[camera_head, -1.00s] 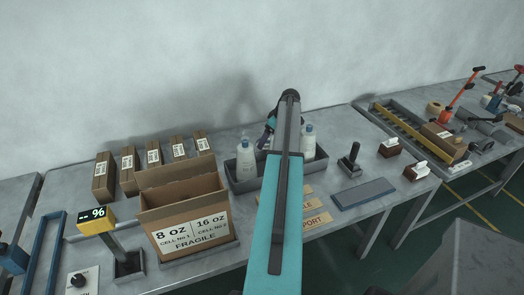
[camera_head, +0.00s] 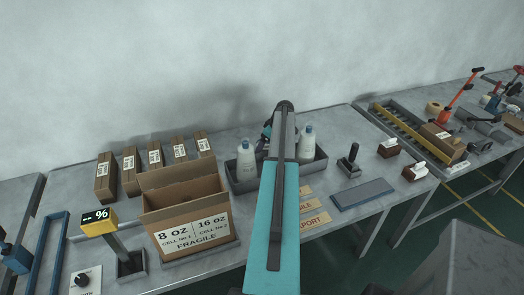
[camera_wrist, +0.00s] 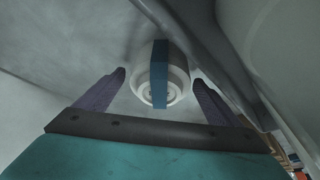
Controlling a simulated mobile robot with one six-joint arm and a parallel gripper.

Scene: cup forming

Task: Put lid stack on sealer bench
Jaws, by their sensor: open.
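A white round stack with a blue band, which looks like the lid stack (camera_wrist: 178,82), shows in the wrist view. It sits between and just beyond the two purple fingers of my gripper (camera_wrist: 158,78). The fingers are open, with a gap visible on each side of it. In the head view my arm hides most of the gripper, and I cannot make out the stack there. I cannot tell from these views which bench is the sealer bench.
The near bench (camera_head: 340,120) carries an open carton (camera_head: 190,222), several small boxes (camera_head: 155,165), a grey bin (camera_head: 320,166) with white bottles, and a blue-grey pad (camera_head: 362,194). A second bench (camera_head: 497,150) at the right holds orange-handled tools. A pale wall stands close behind.

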